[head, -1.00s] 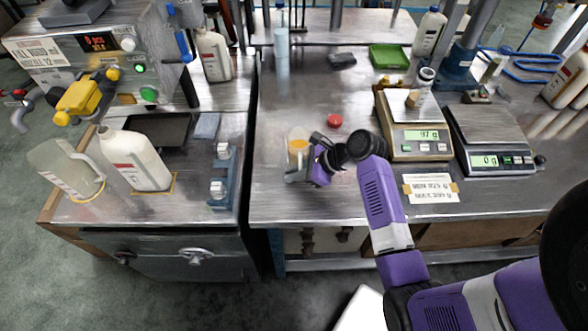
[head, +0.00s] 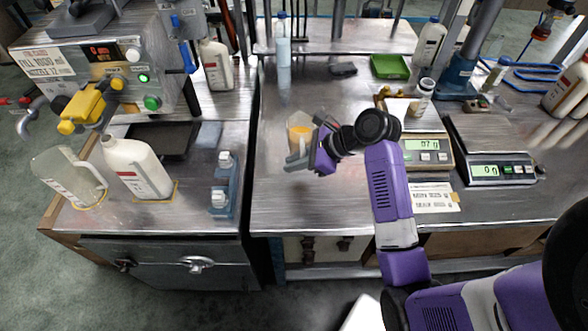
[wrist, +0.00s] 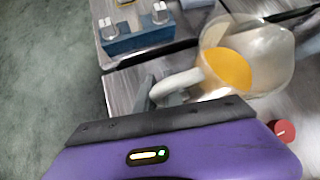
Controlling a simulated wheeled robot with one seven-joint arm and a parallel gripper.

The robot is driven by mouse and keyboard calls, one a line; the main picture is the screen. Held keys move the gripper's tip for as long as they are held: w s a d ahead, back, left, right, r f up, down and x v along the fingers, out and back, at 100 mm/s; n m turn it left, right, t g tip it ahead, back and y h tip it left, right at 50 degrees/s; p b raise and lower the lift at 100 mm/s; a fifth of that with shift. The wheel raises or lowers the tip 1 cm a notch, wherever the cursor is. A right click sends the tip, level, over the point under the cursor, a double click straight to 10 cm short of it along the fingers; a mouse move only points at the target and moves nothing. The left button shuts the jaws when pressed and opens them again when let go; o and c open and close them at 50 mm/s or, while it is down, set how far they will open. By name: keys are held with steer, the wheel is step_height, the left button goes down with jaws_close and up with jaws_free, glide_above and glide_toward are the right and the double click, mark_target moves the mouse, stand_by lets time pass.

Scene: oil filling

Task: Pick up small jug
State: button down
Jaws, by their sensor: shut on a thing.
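The small jug (head: 301,122) is a translucent cup with yellow-orange oil in it, over the left part of the middle bench in the head view. It also shows at the upper right of the wrist view (wrist: 245,55), its pale handle (wrist: 178,84) pointing toward my gripper. My gripper (head: 298,161) is shut on that handle, with its grey fingers (wrist: 152,92) at it. The jug appears raised a little above the bench; the exact gap cannot be told. Its lower part is partly hidden by the gripper.
A red cap (wrist: 284,131) lies near the jug. A larger clear jug (head: 68,178), a white bottle (head: 138,168) and a blue fixture (head: 224,185) stand on the left bench.

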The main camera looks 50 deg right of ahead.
step_height(320, 180, up, 16)
steer(key=p, duration=0.7)
steer(key=shift+r, duration=0.25)
stand_by(0.8)
